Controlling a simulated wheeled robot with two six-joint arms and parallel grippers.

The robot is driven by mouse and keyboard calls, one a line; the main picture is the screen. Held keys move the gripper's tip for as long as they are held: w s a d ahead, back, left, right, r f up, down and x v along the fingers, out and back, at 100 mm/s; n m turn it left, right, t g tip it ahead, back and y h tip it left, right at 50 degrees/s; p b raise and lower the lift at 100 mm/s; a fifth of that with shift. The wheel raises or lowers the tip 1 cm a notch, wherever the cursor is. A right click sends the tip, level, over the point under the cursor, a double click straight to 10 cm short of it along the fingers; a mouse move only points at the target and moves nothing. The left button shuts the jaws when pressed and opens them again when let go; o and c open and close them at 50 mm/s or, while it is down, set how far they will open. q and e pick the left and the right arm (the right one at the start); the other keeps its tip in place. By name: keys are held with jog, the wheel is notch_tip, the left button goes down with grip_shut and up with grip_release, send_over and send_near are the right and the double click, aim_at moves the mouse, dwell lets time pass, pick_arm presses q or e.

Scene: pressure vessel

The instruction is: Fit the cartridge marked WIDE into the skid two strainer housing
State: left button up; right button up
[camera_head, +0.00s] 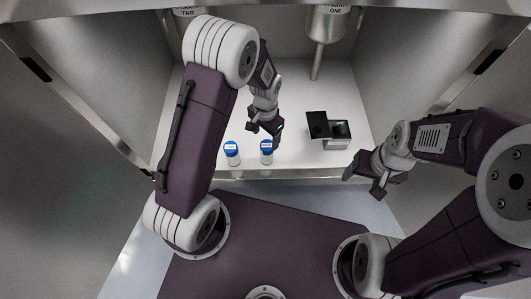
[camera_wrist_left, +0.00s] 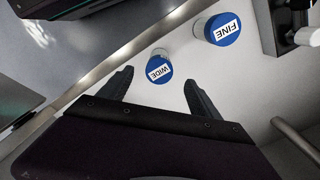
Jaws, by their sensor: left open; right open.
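The cartridge marked WIDE (camera_wrist_left: 159,68) is a clear cylinder with a blue cap and white label. It stands upright on the white floor, and is the left of two in the head view (camera_head: 232,154). My left gripper (camera_head: 264,131) is open and empty above the cartridges. In the left wrist view WIDE lies beyond and between the spread fingertips (camera_wrist_left: 158,82), apart from them. A housing labelled TWO (camera_head: 187,11) hangs at the top left; most of it is cut off by the frame. My right gripper (camera_head: 363,184) is open and empty at the front right.
A similar cartridge marked FINE (camera_wrist_left: 224,30) stands right of WIDE, also in the head view (camera_head: 267,153). A housing labelled ONE (camera_head: 333,22) has a pipe reaching down. Side walls and a front lip (camera_head: 290,175) bound the bay.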

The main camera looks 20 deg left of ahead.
aim_at(267, 145)
pick_arm(q)
notch_tip(267, 145, down, 3)
jog(key=b, duration=0.2)
jog(key=shift+f+b, duration=0.2)
jog(key=shift+b, duration=0.2)
jog(key=f+b, duration=0.1)
jog(key=f, duration=0.1)
jog(key=f+b, duration=0.3)
jog(key=b, duration=0.1)
jog(key=shift+w+d+f, duration=0.2)
jog(key=shift+w+f, duration=0.1)
jog(key=shift+f, duration=0.1)
jog(key=shift+r, duration=0.2)
grip_shut()
notch_tip(267, 145, up, 5)
jog(key=p, duration=0.4)
jog(key=shift+r+p, duration=0.1)
jog(key=shift+p, duration=0.25)
jog(key=s+d+r+p, duration=0.3)
jog(key=d+r+p, duration=0.2)
jog(key=d, duration=0.6)
jog(key=shift+d+r+p, duration=0.15)
jog(key=shift+r+p, duration=0.2)
